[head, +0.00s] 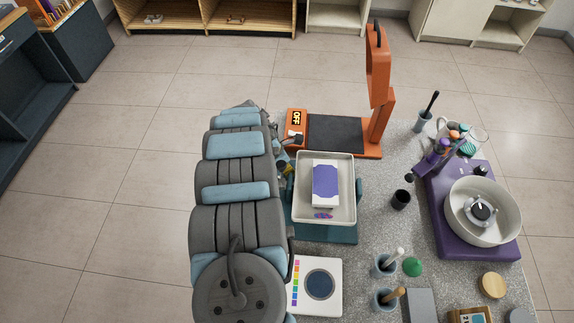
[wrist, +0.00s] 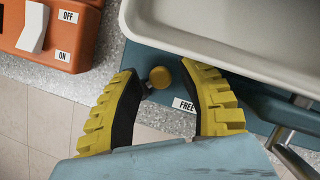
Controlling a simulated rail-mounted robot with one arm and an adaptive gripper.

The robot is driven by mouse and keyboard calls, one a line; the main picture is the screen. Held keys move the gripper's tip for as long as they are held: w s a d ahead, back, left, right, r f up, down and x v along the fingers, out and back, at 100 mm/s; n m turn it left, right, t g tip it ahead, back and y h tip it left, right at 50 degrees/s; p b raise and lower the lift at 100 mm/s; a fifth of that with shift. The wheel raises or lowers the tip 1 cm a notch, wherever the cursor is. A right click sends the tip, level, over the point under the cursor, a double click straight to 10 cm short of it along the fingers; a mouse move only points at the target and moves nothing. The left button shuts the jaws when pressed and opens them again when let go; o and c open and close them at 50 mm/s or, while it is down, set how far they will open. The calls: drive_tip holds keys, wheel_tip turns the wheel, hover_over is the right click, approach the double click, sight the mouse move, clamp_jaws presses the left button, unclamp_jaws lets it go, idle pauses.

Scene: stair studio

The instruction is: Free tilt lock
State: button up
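The tilt lock is a small lever with a round yellow knob (wrist: 160,78) on the teal base of the tilting tray, in the wrist view. A white label reading "FREE" (wrist: 183,105) is on the base, below and right of the knob. My gripper (wrist: 161,68) has ridged yellow fingers with black inner pads. They are spread apart, with the knob between them near the tips. The right finger is clear of the knob; contact on the left side is unclear. The cream tray (wrist: 235,40) is just above. In the head view, my arm largely hides the gripper beside the tray (head: 354,200).
An orange switch box (wrist: 45,28) marked OFF and ON is near the left finger. In the tray lie a white-and-purple box (head: 326,184) and a small purple item (head: 323,214). A black cup (head: 400,199) and a purple wheel machine (head: 440,215) stand to the right.

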clamp_jaws()
drive_tip(key=shift+s+a+f+m+b, duration=0.1)
drive_tip(key=shift+m+b, duration=0.25)
drive_tip(key=shift+m, duration=0.15)
idle(0.4)
drive_tip(key=m+b, duration=0.1)
drive_tip(key=m+g+b, duration=0.1)
drive_tip(key=m, duration=0.1)
drive_tip(key=shift+s+a+f+g, duration=0.2)
drive_tip(key=shift+a+g, duration=0.1)
drive_tip(key=shift+a, duration=0.05)
drive_tip(key=shift+w+a+m+b, duration=0.1)
drive_tip(key=shift+m+b, duration=0.3)
drive_tip(key=shift+b, duration=0.1)
drive_tip(key=m+g+b, duration=0.1)
drive_tip(key=b, duration=0.2)
drive_tip(key=shift+a+m+b, duration=0.2)
drive_tip(key=shift+m+b, duration=0.15)
drive_tip(key=shift+m, duration=0.05)
drive_tip(key=shift+b, duration=0.6)
drive_tip(key=shift+a+r+m+b, duration=0.15)
drive_tip(key=shift+m+b, duration=0.45)
drive_tip(key=shift+b, duration=0.25)
drive_tip(key=shift+s, duration=0.2)
